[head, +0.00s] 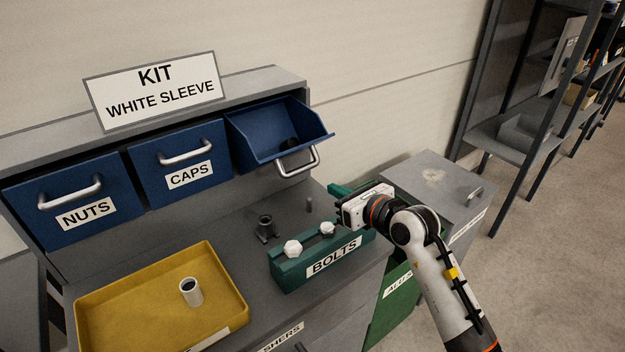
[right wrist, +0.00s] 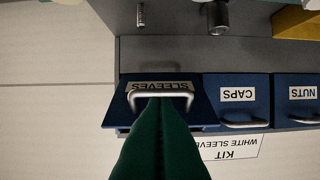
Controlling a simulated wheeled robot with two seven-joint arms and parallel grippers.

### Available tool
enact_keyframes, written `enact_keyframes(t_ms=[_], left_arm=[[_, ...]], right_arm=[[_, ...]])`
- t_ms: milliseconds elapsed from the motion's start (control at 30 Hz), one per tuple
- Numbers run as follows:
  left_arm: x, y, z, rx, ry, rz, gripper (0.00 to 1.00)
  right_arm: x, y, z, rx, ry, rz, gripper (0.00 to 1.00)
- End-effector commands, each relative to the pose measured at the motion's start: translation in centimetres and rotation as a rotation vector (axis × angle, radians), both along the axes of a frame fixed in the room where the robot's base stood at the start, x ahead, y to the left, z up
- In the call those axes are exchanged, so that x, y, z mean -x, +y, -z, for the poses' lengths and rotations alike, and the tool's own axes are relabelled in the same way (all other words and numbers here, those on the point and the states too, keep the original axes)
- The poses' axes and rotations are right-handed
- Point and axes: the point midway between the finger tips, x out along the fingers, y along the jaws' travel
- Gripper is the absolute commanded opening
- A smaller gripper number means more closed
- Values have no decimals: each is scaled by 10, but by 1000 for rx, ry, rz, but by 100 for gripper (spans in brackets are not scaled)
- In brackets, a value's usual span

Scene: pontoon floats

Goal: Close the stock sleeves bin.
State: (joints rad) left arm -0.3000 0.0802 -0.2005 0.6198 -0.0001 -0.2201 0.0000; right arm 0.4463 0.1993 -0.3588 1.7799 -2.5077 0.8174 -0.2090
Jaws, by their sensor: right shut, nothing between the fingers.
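The blue sleeves bin (head: 275,135) is the rightmost of three bins in the grey cabinet. In the head view it is tilted forward and open, with a dark object inside and its metal handle (head: 297,162) on the front. In the right wrist view, which is upside down, its SLEEVES label (right wrist: 160,87) shows. My right gripper (head: 338,188) is shut and empty, below and to the right of the bin. In the right wrist view its green fingers (right wrist: 160,105) overlap the handle; I cannot tell contact there, but the head view shows a gap. My left gripper is not in view.
The nuts bin (head: 75,205) and caps bin (head: 180,165) are shut. A green bolts holder (head: 290,272) with white knobs stands below my right gripper. A yellow tray (head: 125,307) holds a white sleeve (head: 191,291). A dark fitting (head: 265,228) stands on the bench.

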Motion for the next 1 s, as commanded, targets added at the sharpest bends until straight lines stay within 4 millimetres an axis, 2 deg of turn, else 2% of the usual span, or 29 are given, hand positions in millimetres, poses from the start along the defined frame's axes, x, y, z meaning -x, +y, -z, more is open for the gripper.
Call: enact_keyframes(t_ms=[167, 600, 800, 1000], left_arm=[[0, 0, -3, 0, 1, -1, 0], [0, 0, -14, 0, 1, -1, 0], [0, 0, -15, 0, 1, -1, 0], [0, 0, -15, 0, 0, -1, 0]], right_arm=[[-12, 4, 6, 42, 9, 9, 0], [-67, 45, 26, 37, 8, 8, 0], [-78, 53, 30, 36, 7, 7, 0], [-80, 54, 31, 36, 6, 8, 0]])
